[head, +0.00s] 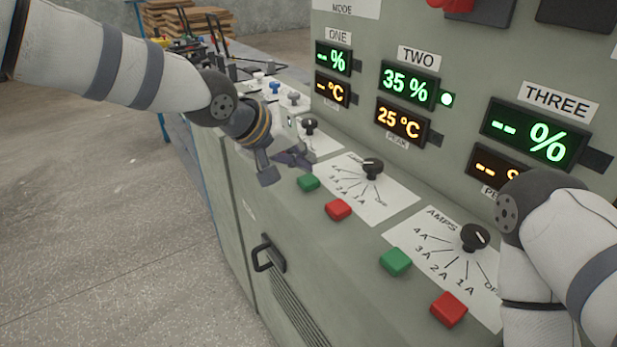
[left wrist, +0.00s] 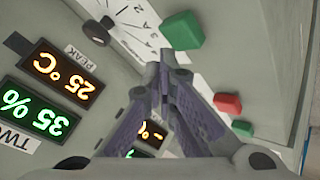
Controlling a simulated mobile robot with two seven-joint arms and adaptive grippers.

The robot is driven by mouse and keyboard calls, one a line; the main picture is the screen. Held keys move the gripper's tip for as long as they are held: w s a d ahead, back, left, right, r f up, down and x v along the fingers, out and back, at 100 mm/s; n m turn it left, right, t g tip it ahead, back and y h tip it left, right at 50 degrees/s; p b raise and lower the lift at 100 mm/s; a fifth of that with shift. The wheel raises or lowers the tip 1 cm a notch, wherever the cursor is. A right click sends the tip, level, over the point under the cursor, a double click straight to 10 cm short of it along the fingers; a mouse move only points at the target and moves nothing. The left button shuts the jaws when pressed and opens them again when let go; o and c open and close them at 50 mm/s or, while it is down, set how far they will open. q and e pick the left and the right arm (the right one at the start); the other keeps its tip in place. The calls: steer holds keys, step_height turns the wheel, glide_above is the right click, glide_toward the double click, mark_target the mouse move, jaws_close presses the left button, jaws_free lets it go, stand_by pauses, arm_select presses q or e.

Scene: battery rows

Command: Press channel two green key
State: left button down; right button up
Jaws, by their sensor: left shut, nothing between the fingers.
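The channel two green key (head: 308,182) is a green block on the sloped grey ledge, left of the channel two dial. It looks large near the top of the left wrist view (left wrist: 182,30). My left gripper (head: 282,166) is shut and empty, just behind and left of this key in the head view. In the left wrist view its fingertips (left wrist: 167,58) show close below the key; I cannot tell whether they touch it. My right gripper is out of view.
The channel two red key (head: 338,210) sits close to the green one. The channel three green key (head: 396,262), red key (head: 449,309) and black knob (head: 475,237) are nearer. Channel one's red key (left wrist: 227,103) is beside my left fingers. A handle (head: 268,255) juts from the front.

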mark_target(304, 178)
arm_select(q)
steer(key=shift+r+p, duration=0.4)
steer(key=shift+r, duration=2.1)
steer(key=shift+f, duration=0.15)
